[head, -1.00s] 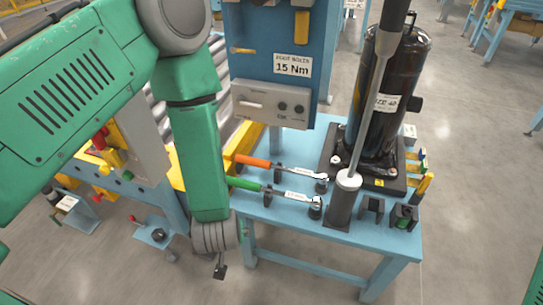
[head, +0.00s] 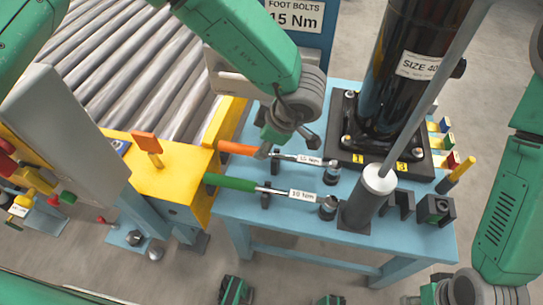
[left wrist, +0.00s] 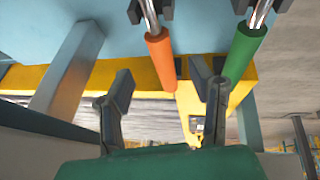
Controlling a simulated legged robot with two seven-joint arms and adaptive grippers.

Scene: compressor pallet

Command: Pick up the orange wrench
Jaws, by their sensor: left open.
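The orange wrench (head: 237,148) lies across the blue stand with its handle out over the left edge and its labelled shaft pointing right. My left gripper (head: 287,145) is close above it, near where handle meets shaft. In the left wrist view, the orange handle (left wrist: 159,52) shows ahead, between the two spread fingers of my left gripper (left wrist: 163,82), which is open and empty. The green wrench (head: 230,182) lies parallel in front, and its handle (left wrist: 243,50) is right of the fingers. My right arm is at the right edge; its fingers are not clear.
The blue stand (head: 300,225) also bears a black compressor (head: 415,65) and a grey post (head: 370,203) with a tall rod. A yellow frame (head: 175,185) and roller conveyor (head: 140,65) are to the left. A sign panel (head: 310,35) rises behind the gripper.

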